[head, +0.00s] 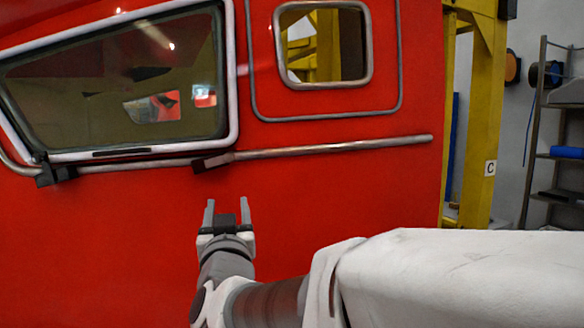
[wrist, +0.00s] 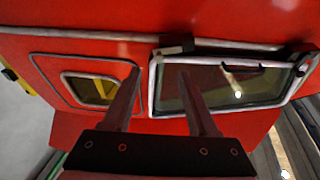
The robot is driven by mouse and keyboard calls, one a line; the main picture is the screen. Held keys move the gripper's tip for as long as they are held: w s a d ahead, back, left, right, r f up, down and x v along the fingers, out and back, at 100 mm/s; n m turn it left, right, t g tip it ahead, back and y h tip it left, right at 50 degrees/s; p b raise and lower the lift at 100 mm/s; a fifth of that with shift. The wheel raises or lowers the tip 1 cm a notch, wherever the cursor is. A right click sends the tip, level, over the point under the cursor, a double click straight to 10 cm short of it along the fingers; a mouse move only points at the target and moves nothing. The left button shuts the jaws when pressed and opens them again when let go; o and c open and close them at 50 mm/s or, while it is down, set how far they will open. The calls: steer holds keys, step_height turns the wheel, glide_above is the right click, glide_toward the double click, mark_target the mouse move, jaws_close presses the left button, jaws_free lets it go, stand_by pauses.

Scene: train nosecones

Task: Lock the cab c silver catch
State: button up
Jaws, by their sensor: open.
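The red cab (head: 330,200) fills most of the head view. Its large slanted window (head: 85,95) has a silver frame. A silver rail (head: 330,148) runs below the windows. A dark catch-like block (head: 212,161) sits at the window's lower right corner, and a second one (head: 55,173) at its lower left. I cannot tell which part is the silver catch. My gripper (head: 227,212) is open and empty, below the right block in the head view and apart from it. In the wrist view my gripper (wrist: 159,76) points at the cab; the large window (wrist: 225,88) shows at right.
A small silver-framed window (head: 322,45) is right of the large one. A yellow post (head: 478,110) with a "C" label (head: 490,168) stands beyond the cab's right edge. Shelves (head: 555,150) stand at far right. The red panel below the rail is clear.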

steer(key=a+m+t+h, duration=0.1)
steer(key=a+t+h, duration=0.1)
steer(key=m+h+p, duration=0.1)
steer(key=p, duration=0.3)
glide_toward(227, 160)
steer(key=shift+t, duration=0.4)
steer(key=x, duration=0.9)
steer(key=shift+w+f, duration=0.15)
steer(key=shift+f, duration=0.25)
jaws_close()
